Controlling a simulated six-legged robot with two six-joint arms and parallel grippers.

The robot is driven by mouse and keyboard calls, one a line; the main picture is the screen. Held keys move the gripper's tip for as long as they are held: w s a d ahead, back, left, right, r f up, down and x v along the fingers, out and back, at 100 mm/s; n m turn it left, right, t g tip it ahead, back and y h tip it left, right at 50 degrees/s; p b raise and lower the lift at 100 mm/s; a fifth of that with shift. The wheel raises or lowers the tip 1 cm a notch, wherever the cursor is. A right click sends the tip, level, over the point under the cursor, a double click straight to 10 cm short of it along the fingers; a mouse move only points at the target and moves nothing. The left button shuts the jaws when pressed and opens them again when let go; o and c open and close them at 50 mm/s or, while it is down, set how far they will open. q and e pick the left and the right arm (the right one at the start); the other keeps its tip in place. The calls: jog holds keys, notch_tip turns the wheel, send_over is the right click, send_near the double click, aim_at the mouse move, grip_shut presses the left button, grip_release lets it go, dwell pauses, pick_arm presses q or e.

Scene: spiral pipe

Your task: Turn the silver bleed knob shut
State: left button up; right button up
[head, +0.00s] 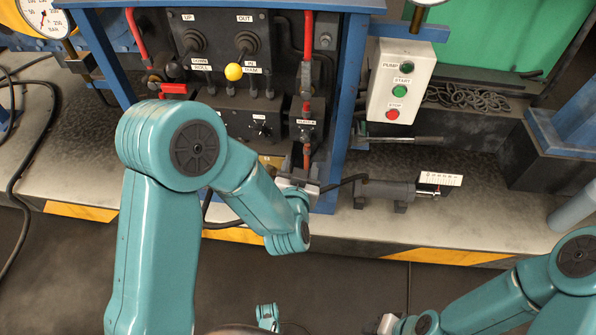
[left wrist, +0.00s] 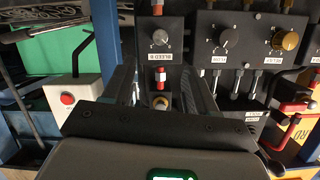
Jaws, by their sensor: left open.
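The silver bleed knob (left wrist: 160,38) is on a dark panel with a white BLEED label, and in the left wrist view it lies just beyond the fingertips. In the head view the knob (head: 307,134) is small, on the box right of the main panel. My left gripper (head: 299,184) is below that box, partly hidden by its own arm. In the left wrist view its two dark fingers (left wrist: 163,80) are apart and empty, with a red and brass fitting showing between them. My right arm is at the lower right, and its gripper (head: 387,323) is only partly in view.
Another silver knob (left wrist: 224,37) and a brass knob (left wrist: 290,40) are nearby on the panel. A red hose (head: 307,90) runs vertically by the bleed box. A white button box (head: 399,82) stands to the right. A grey cylinder (head: 385,192) lies on the ledge.

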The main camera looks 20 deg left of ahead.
pick_arm(q)
jog(key=shift+v, duration=1.8)
jog(key=shift+a, duration=0.1)
jog(key=s+a+f+g, duration=0.2)
jog(key=s+a+f, duration=0.1)
jog(key=f, duration=0.4)
jog(key=s+a+f+g, duration=0.2)
jog(key=f+g, duration=0.1)
jog(key=f, duration=0.5)
jog(key=s+d+f+n+g+h, duration=0.1)
jog(key=s+d+f+g+h, duration=0.3)
jog(key=s, duration=0.4)
jog(key=s+d+f+g+h, duration=0.3)
jog(key=s+d+f+g, duration=0.15)
jog(key=s, duration=0.35)
notch_tip(320, 180, up, 27)
jog(key=p, duration=2.7)
jog(key=shift+r+n+p, duration=0.2)
jog(key=shift+n+p, duration=0.1)
jog(key=shift+g, duration=0.25)
